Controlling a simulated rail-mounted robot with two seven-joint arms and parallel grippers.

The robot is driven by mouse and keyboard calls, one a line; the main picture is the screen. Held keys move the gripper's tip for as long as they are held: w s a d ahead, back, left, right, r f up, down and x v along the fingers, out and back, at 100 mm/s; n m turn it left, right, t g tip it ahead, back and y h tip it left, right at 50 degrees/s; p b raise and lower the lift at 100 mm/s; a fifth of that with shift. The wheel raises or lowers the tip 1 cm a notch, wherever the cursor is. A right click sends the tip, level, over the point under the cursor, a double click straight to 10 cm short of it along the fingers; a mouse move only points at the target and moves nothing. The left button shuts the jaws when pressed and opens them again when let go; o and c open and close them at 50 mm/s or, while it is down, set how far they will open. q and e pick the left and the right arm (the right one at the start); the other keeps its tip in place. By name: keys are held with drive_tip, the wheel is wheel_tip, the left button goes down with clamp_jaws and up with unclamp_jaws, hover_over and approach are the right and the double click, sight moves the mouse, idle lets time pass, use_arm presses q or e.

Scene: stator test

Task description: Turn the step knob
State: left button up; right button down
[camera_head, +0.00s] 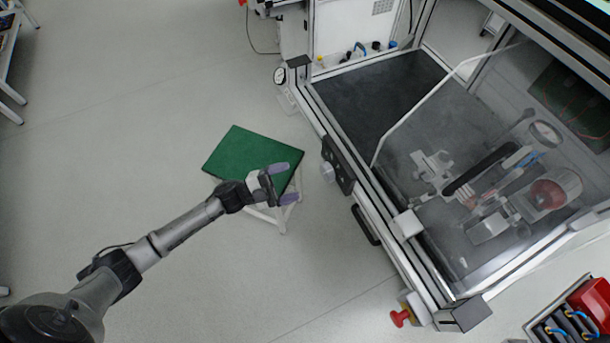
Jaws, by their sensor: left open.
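A pale round knob (327,172), which looks like the step knob, sticks out from a black panel (342,164) on the near side of the test bench frame. My left gripper (286,184) is open and empty, with its two purple fingers pointing right toward this knob. A clear gap lies between the fingertips and the knob. In this view the gripper overlaps the corner of a green-topped stool (240,150). My right gripper is not in view.
The test bench has a clear cover (450,120) over its fixtures. A black handle (366,225) and a red knob (400,318) stick out from its front side. A red box (592,300) stands at the lower right. The floor left of the bench is mostly free.

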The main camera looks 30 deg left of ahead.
use_arm(q)
drive_tip(key=v, duration=0.4)
drive_tip(key=shift+s+a, duration=0.15)
drive_tip(key=shift+a, duration=0.1)
idle(0.3)
